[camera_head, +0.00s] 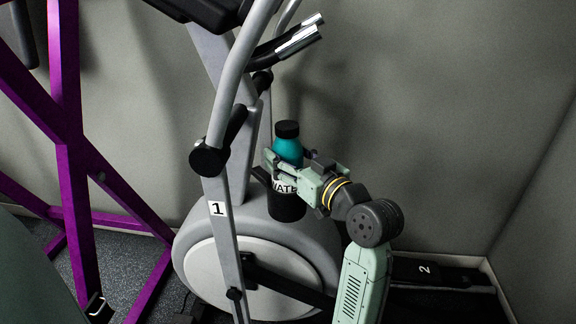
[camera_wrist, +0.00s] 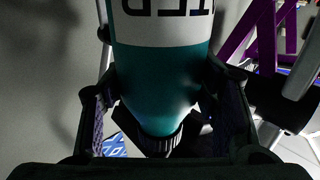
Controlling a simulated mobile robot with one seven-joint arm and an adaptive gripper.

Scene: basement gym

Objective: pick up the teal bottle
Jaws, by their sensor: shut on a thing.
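The teal bottle (camera_head: 288,149) has a black cap and a white band with dark letters. It stands upright in a black holder (camera_head: 286,208) on the exercise machine, and its lower part is hidden inside the holder. My gripper (camera_head: 279,169) reaches in from the right and is shut on the bottle around its upper body. In the wrist view the bottle (camera_wrist: 160,58) lies between the two fingers, with its cap toward the bottom of the picture.
The grey elliptical machine (camera_head: 250,215) surrounds the holder. Its upright bar and handle (camera_head: 232,95) rise just left of the bottle. A purple frame (camera_head: 70,150) stands at the left. The grey wall (camera_head: 430,110) is close behind and right.

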